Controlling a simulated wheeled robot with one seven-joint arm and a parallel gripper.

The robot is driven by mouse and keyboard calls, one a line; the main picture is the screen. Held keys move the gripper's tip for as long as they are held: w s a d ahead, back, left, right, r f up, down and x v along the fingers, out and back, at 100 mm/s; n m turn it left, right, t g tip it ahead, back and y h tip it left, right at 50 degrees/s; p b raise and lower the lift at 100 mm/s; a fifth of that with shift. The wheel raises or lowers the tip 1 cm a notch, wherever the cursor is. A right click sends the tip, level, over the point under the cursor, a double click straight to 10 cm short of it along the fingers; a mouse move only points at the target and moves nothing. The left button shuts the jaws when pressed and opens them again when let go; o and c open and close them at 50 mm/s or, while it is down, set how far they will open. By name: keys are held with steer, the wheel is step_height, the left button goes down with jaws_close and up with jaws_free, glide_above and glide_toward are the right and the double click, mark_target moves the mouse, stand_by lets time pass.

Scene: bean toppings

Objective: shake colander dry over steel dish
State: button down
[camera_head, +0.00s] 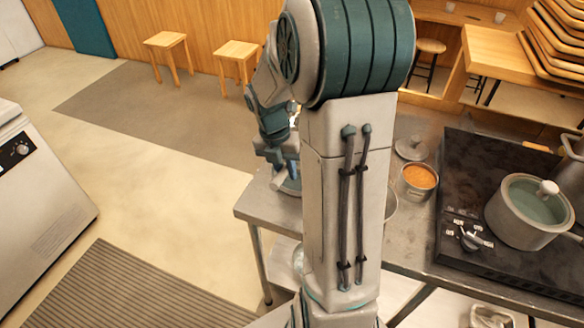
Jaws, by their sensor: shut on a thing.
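My gripper (281,170) points down over the left end of the steel counter, partly hidden by my own arm. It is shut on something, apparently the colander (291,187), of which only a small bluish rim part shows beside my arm. The colander's contents and tilt cannot be seen. A curved metal rim (392,204) peeks out to the right of my arm on the counter. It may be the steel dish, but most of it is hidden behind the arm.
A pot of orange food (420,178) and a loose lid (411,149) stand on the counter (262,205). A lidded pot (528,222) sits on the black stove (470,165) at right. Stools (168,42) stand far back.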

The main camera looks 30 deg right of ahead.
steer(key=shift+w+d+r, duration=0.1)
steer(key=shift+w+r, duration=0.05)
steer(key=shift+r, duration=1.35)
steer(key=f, duration=0.1)
steer(key=s+f, duration=0.1)
steer(key=f, duration=0.1)
steer(key=shift+a+f, duration=0.1)
steer(key=shift+a, duration=0.1)
steer(key=shift+w+d, duration=0.15)
steer(key=shift+w, duration=0.3)
steer(key=shift+s, duration=0.15)
